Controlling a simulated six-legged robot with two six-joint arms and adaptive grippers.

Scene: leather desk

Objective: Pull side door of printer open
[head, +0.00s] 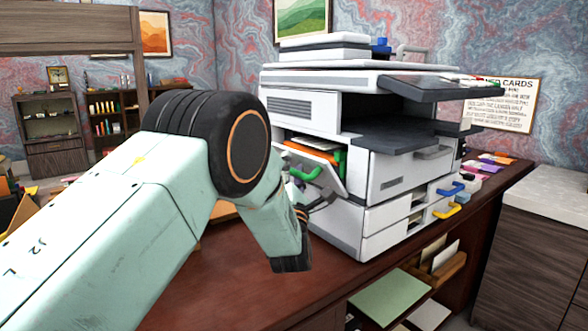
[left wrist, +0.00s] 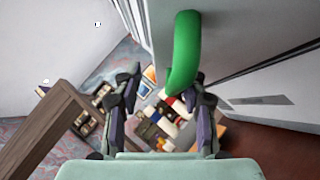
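The white and grey printer (head: 330,112) stands on the desk. Its side door (head: 327,160) hangs partly open, tilted outward at the top, with orange and green items showing inside. The green handle (head: 306,174) is on the door's outer face. My left gripper (head: 314,193) is just beside the handle, partly hidden by my own wrist. In the left wrist view, the two fingers of the left gripper (left wrist: 165,88) are apart, and the curved green handle (left wrist: 185,50) reaches down between them, closer to the right finger. Contact cannot be told. My right gripper is not in view.
Blue (head: 451,190) and yellow (head: 447,211) handles stick out of the printer's lower front drawers. A brown desk top (head: 335,280) is clear in front of the printer. Shelves with papers (head: 390,297) lie below, and a grey-topped cabinet (head: 550,195) stands at right.

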